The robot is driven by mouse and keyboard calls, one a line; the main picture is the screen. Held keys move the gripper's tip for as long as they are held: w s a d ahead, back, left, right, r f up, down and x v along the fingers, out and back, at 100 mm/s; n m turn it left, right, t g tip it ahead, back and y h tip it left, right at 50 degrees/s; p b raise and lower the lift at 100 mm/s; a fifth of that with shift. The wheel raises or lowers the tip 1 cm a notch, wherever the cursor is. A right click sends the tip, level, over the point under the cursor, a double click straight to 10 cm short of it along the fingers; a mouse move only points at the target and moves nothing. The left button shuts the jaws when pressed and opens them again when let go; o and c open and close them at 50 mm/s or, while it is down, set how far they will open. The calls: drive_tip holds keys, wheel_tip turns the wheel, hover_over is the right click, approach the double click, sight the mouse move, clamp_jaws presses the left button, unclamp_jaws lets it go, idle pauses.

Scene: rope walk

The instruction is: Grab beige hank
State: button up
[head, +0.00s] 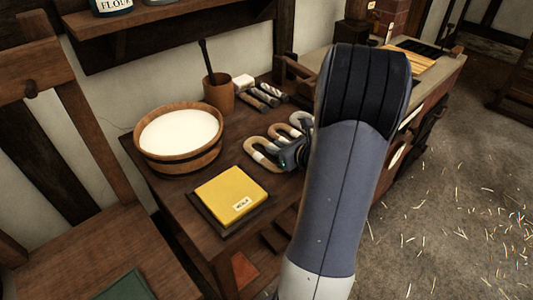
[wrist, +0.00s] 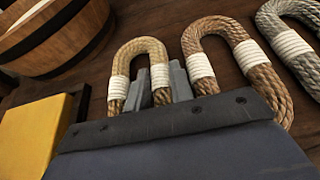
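The beige hank (wrist: 140,47) is a U-shaped loop of pale rope with white bindings on both legs. It lies on the dark wooden table, left of the other hanks, and shows in the head view (head: 257,143). My gripper (wrist: 160,80) has one grey finger inside the loop and the other just outside the right leg, so the fingers straddle that leg at its white binding. I cannot tell whether they press on it. My gripper body hides the lower ends of the hank. In the head view my arm covers much of this area.
A brown hank (wrist: 208,30) lies close right of the beige one, with a grey hank (wrist: 298,45) beyond it. A wooden tub (head: 178,160) of white stuff stands to the left. A yellow block (head: 230,190) sits nearer. A cup (head: 219,97) stands behind.

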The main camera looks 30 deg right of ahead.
clamp_jaws()
drive_tip(key=shift+r, duration=0.1)
